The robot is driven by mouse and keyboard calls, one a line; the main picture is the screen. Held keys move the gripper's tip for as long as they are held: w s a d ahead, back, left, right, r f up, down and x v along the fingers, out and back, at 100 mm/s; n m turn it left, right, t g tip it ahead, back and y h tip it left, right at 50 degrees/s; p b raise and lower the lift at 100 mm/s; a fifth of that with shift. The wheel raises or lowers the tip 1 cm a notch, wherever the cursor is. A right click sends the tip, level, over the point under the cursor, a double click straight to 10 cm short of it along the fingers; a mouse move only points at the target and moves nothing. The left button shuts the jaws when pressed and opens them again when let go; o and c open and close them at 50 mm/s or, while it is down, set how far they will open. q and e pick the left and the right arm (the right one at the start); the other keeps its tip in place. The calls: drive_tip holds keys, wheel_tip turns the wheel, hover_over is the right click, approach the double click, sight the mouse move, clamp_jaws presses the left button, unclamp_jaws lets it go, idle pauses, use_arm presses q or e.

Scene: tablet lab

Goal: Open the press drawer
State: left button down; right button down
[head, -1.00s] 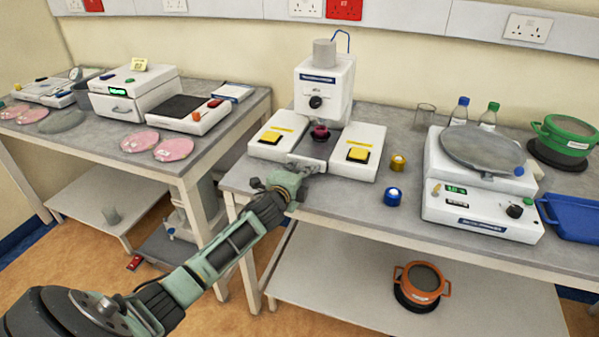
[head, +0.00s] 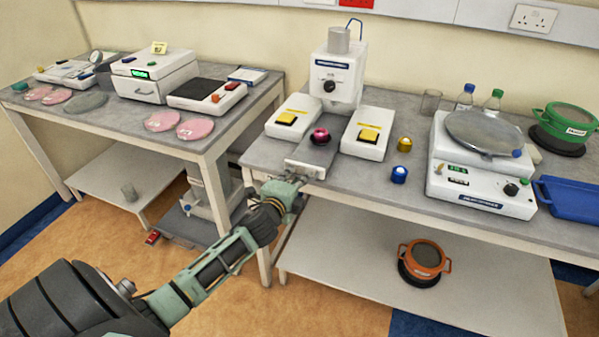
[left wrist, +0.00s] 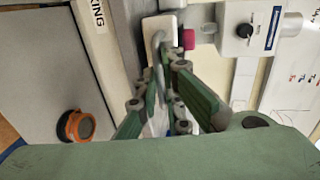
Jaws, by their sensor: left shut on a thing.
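The white tablet press (head: 333,78) stands near the left end of the middle bench, with a yellow pad on each side. Its drawer (head: 312,156) sticks out between the two side blocks, past the bench's front edge. A dark red round piece (head: 320,136) sits on the drawer's grey top. My left gripper (head: 290,181) is at the drawer front, shut on the drawer handle. In the left wrist view, the grey handle (left wrist: 158,44) lies between the green fingers. The fingertips are partly hidden in the head view. My right gripper is not in view.
A yellow cap (head: 404,144) and a blue cap (head: 399,174) stand right of the press. A white balance-like machine (head: 480,192) stands farther right. An orange pot (head: 423,255) sits on the lower shelf. The side bench (head: 110,118) is at left.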

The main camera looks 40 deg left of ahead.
use_arm(q)
drive_tip(key=shift+s+d, duration=0.1)
drive_tip(key=shift+s, duration=0.25)
drive_tip(key=shift+f, duration=0.1)
drive_tip(key=c, duration=1.9)
unclamp_jaws()
drive_tip(key=shift+w, duration=0.1)
drive_tip(key=v, duration=1.2)
